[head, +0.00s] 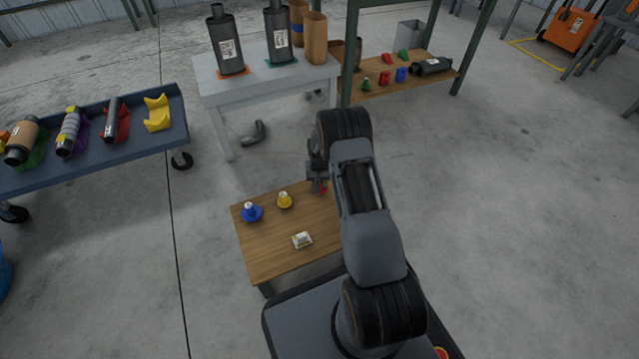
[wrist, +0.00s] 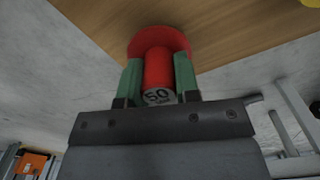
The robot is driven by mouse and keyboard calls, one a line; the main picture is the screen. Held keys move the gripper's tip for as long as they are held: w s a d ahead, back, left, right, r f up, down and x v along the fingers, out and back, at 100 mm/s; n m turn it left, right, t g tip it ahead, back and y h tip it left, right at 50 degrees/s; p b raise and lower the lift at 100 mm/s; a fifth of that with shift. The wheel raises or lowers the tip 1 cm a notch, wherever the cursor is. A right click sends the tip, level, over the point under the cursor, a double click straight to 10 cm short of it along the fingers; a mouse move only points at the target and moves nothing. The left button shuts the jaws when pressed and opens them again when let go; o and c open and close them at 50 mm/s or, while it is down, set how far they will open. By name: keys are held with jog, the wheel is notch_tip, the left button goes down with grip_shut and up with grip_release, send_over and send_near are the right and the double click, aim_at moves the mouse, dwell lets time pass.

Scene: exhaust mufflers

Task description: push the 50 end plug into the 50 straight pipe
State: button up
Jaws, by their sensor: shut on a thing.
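The red 50 end plug (wrist: 157,68) has a round flange and a pale end face marked "50". My gripper (wrist: 158,80) is shut on its stem, with one green finger on each side. The flange is over the small wooden table (head: 272,245); I cannot tell whether it still touches the top. In the head view, my gripper (head: 317,184) is at the table's far right, and only a bit of red shows below it. A dark straight pipe (head: 113,117) lies in a red cradle on the blue cart (head: 95,155); its size cannot be read.
A blue plug (head: 251,212), a yellow plug (head: 284,200) and a small pale item (head: 302,240) are on the wooden table. A light workbench (head: 225,90) carries mufflers behind. A wooden shelf (head: 385,92) holds small parts. Open floor lies between cart and table.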

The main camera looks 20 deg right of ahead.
jog(key=shift+f, duration=0.2)
jog(key=o, duration=0.9)
